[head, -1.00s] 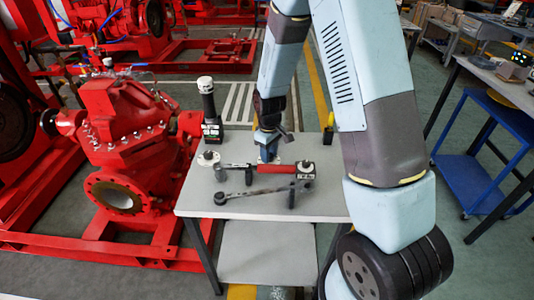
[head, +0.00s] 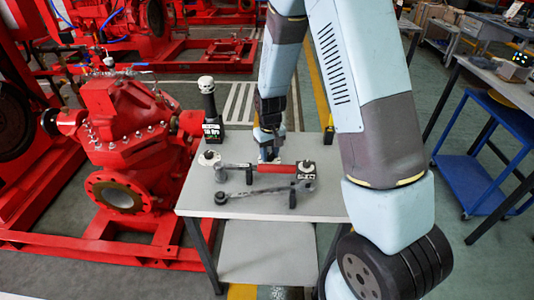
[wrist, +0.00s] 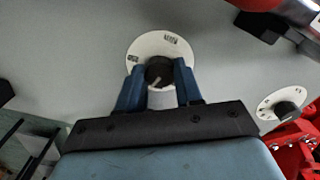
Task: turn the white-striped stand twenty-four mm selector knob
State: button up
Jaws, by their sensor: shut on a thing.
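The selector knob (wrist: 158,72) is dark with a pale stripe and sits on a round white dial plate (wrist: 143,47) with small printed marks, in the wrist view. My gripper (wrist: 158,82) is shut on this knob, one blue finger on each side. In the head view my gripper (head: 267,152) points down at the back middle of the grey table, and it hides most of the knob. A second dark knob on a white dial (wrist: 268,108) shows at the right of the wrist view. Its dial also shows left of my gripper in the head view (head: 208,157).
A wrench with a red handle (head: 275,168) and a dark wrench (head: 240,195) lie on the table (head: 265,209) in front of my gripper. A black cylinder with a white cap (head: 209,105) stands at its back left. A red pump (head: 120,135) is beside the table.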

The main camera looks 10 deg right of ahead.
jog(key=shift+d, duration=0.1)
jog(key=o, duration=1)
jog(key=shift+o, duration=0.2)
notch_tip(320, 180, up, 14)
jog(key=shift+f, duration=0.15)
notch_tip(320, 180, up, 8)
jog(key=t, duration=0.1)
send_over(270, 155)
jog(key=s+d, duration=0.4)
jog(key=s+d+r+m+t, duration=0.2)
jog(key=s+d+r, duration=0.2)
jog(key=s+r, duration=0.3)
jog(key=s+d+r+m+t, duration=0.1)
jog(key=s+d+r, duration=0.3)
jog(key=s, duration=1)
notch_tip(270, 155, up, 3)
jog(key=shift+s+r+m+t, duration=0.1)
jog(key=shift+s+m+t, duration=0.3)
jog(key=shift+t, duration=0.4)
